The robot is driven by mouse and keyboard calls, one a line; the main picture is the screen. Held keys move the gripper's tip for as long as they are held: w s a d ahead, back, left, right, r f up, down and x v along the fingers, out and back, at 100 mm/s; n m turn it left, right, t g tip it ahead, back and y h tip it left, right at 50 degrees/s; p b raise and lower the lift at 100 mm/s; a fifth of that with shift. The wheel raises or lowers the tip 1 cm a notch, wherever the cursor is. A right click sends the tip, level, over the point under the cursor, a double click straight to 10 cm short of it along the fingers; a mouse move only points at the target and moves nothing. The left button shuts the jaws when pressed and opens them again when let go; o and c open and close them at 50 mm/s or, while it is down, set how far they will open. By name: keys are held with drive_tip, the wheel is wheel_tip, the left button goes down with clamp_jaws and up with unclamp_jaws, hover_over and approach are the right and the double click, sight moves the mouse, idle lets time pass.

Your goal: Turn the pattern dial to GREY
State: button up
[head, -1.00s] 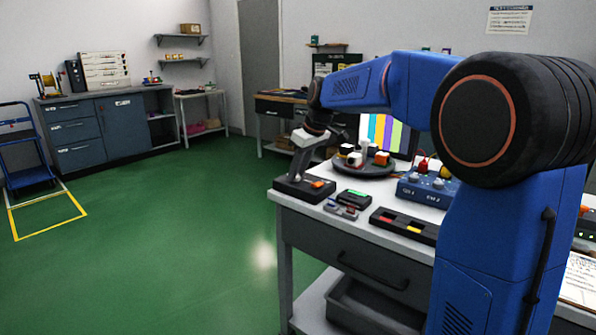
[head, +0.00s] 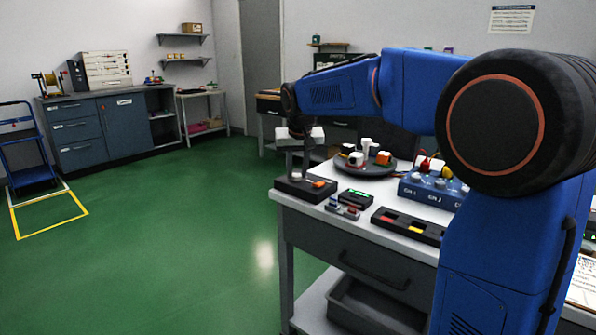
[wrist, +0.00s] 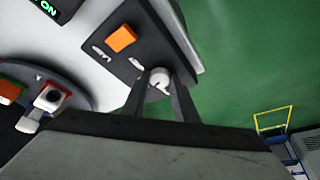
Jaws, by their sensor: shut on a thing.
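The pattern dial is a small white round knob (wrist: 160,77) on a dark control box (wrist: 137,40), beside an orange button (wrist: 121,38). The box (head: 292,187) stands at the table's near left corner in the head view, with its orange button (head: 319,184) at the right. My gripper (wrist: 160,85) points down at the box, its two fingers shut on the knob from both sides. In the head view, my gripper (head: 297,172) stands nearly upright over the box. The white markings by the knob are too blurred to read. The striped screen is hidden behind my arm.
A dark round turntable (head: 366,168) with white and orange blocks stands behind the box. A small device with a green display (head: 356,196), a black tray (head: 410,226) and a blue box with knobs (head: 432,190) stand to the right. Green floor (head: 180,240) is clear at left.

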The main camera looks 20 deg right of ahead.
drive_tip(key=m, duration=0.1)
drive_tip(key=m+h, duration=0.1)
drive_tip(key=m, duration=0.1)
drive_tip(key=shift+w+a+m, duration=0.1)
drive_tip(key=shift+a+m, duration=0.15)
drive_tip(key=shift+m, duration=0.15)
drive_tip(key=m+g+h, duration=0.1)
drive_tip(key=m, duration=0.2)
drive_tip(key=shift+w+a+m+h, duration=0.1)
drive_tip(key=shift+m+h, duration=0.2)
drive_tip(key=m, duration=0.2)
drive_tip(key=m+g, duration=0.1)
drive_tip(key=shift+w+a+m+g+h, duration=0.1)
drive_tip(key=shift+w+m+g+h, duration=0.05)
drive_tip(key=shift+m+g+h, duration=0.2)
drive_tip(key=shift+w+m+g+h, duration=0.15)
drive_tip(key=shift+m+g, duration=0.25)
drive_tip(key=shift+m, duration=0.7)
drive_tip(key=shift+m+g+h, duration=0.1)
drive_tip(key=shift+m+g, duration=0.25)
drive_tip(key=shift+m, duration=0.7)
drive_tip(key=o, duration=1)
drive_tip(key=shift+a, duration=0.1)
drive_tip(key=v, duration=1.7)
drive_tip(key=shift+a+r, duration=0.1)
